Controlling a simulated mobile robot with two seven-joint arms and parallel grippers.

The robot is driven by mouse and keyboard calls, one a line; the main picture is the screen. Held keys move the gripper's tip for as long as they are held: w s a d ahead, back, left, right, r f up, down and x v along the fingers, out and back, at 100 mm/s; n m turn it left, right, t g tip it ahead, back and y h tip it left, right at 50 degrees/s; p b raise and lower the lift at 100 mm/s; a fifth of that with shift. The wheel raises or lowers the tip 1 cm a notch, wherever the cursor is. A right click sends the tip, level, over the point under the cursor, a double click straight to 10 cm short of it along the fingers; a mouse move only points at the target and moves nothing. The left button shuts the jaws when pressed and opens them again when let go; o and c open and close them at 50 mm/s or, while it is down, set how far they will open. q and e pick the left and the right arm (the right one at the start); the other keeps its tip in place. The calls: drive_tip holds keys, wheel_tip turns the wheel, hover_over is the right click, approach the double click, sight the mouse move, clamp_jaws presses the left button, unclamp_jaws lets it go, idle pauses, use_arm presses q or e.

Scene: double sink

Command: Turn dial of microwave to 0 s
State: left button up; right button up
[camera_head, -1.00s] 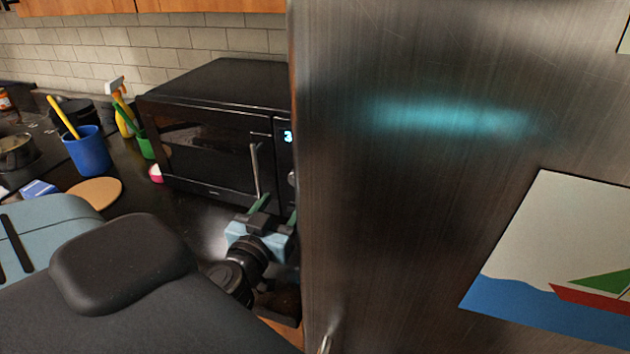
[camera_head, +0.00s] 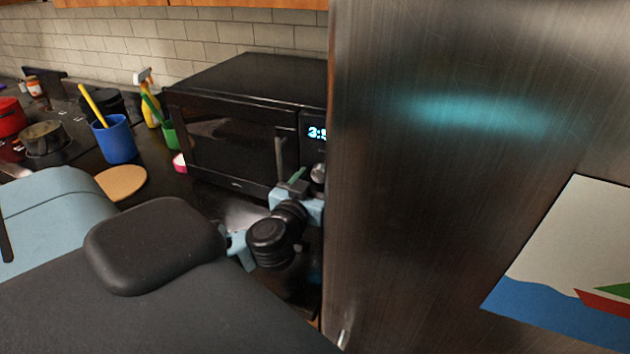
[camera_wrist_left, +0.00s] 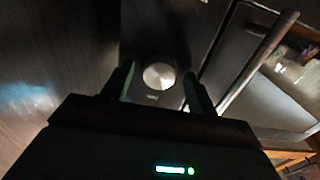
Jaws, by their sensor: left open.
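The black microwave (camera_head: 235,140) stands on the counter with its door shut. Its lit display (camera_head: 316,133) begins with a 3 and is cut off by the fridge edge. The round silver dial (camera_head: 318,174) is on the panel below the display, partly hidden. In the left wrist view the dial (camera_wrist_left: 159,76) sits between the finger tips. My left gripper (camera_head: 296,182) is open in front of the panel, with its fingers (camera_wrist_left: 158,88) on either side of the dial. I cannot tell whether they touch it. My right gripper is not in view.
The steel fridge (camera_head: 430,220) stands close on the right of the microwave and my left arm. The microwave's vertical door handle (camera_head: 280,158) is close left of the gripper.

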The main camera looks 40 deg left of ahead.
use_arm(q)
drive_tip(key=c, duration=1)
